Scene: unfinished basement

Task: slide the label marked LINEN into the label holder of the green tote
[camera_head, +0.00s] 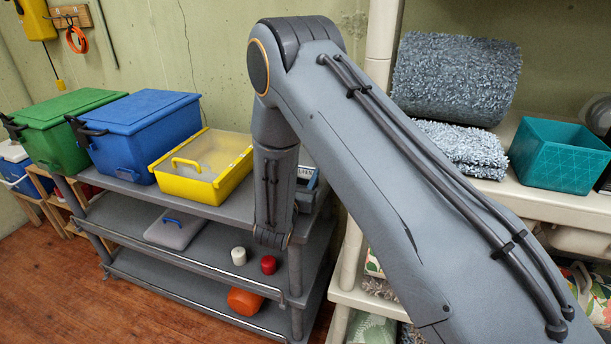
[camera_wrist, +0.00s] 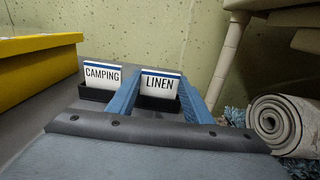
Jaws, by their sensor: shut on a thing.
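The LINEN label (camera_wrist: 160,84), white with a blue top edge, stands upright in the wrist view. My gripper (camera_wrist: 159,90) has its two blue fingers shut on the label's left and right edges. The label's lower edge is at a black holder (camera_wrist: 158,104); I cannot tell how deep it sits. The green tote (camera_head: 65,123) stands at the far left of the grey shelf cart in the head view, lid on. My arm hides most of my gripper in the head view.
A CAMPING label (camera_wrist: 101,76) stands in a black holder just left of my gripper. A blue tote (camera_head: 143,135) and a yellow tote (camera_head: 205,182) stand between the green tote and my arm.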

